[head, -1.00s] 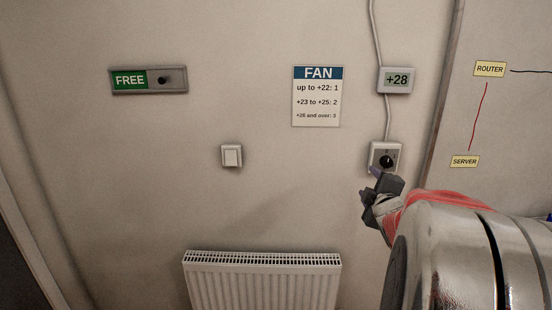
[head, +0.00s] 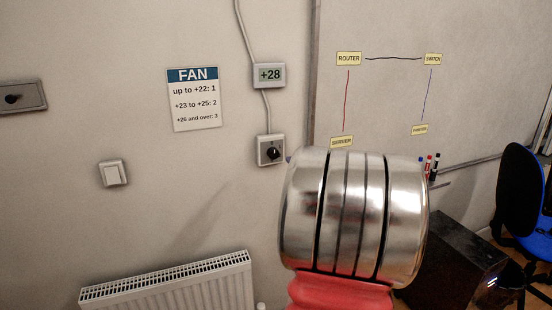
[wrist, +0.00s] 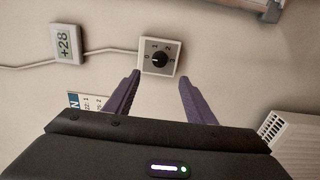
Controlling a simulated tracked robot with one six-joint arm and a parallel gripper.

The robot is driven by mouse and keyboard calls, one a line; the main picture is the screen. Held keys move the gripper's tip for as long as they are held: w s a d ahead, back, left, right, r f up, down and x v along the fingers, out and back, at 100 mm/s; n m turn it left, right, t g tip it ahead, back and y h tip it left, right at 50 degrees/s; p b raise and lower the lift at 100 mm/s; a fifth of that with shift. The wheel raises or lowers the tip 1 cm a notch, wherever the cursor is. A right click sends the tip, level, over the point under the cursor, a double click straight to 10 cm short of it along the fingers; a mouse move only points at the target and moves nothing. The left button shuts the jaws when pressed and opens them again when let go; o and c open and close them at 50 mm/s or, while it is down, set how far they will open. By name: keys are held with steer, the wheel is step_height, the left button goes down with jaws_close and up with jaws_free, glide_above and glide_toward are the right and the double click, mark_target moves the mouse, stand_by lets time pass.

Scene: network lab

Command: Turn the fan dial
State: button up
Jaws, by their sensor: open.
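The fan dial (head: 271,151) is a black round knob on a small white wall box, below the thermometer display. In the wrist view the dial (wrist: 160,59) shows the numbers 0 to 3 around the knob. A pale mark on the knob appears to face the 0 side, but it is too small to be sure. My gripper (wrist: 159,77) is open and empty. Its two dark fingers point toward the dial box, one to each side of it in the picture, apparently still short of it. In the head view my arm hides most of the gripper.
The thermometer display (head: 269,75) reads +28. The fan sign (head: 194,99) lists 3 for +26 and over. A light switch (head: 113,173) and a radiator (head: 170,285) are at left. A whiteboard (head: 400,100) with labels, a dark cabinet and a chair (head: 522,190) are at right.

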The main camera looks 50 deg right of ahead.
mark_target(274, 156)
steer(key=x, duration=1.3)
steer(key=shift+w, duration=0.15)
steer(key=c, duration=1)
